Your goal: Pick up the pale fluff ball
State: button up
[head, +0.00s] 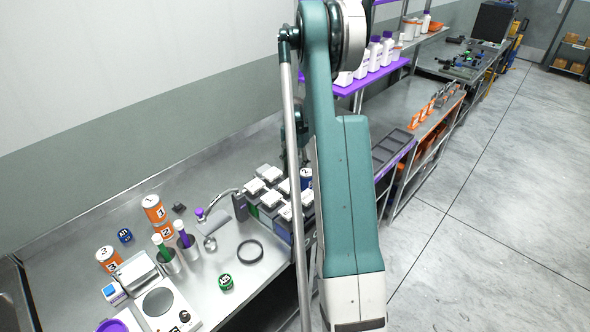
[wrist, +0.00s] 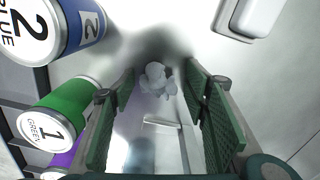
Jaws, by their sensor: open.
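The pale fluff ball (wrist: 155,77) shows in the wrist view as a small, lumpy whitish clump on a grey, shiny surface. My gripper (wrist: 160,92) is open, with one green ridged finger to the left of the ball and one to the right. The ball appears between the fingertips, with clear gaps at both sides; I cannot tell how far beyond the tips it is. I cannot make out the ball or my gripper in the head view, where my arm covers part of the bench.
In the wrist view, a blue can (wrist: 85,22), a green can (wrist: 68,105) and a purple can (wrist: 62,158) stand close at left; a white object (wrist: 250,15) is at upper right.

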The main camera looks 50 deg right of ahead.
aim_at(295, 165)
jog(key=c, duration=0.7)
jog(key=shift+c, duration=0.2)
jog(key=shift+r, duration=0.15)
jog(key=shift+r, duration=4.85)
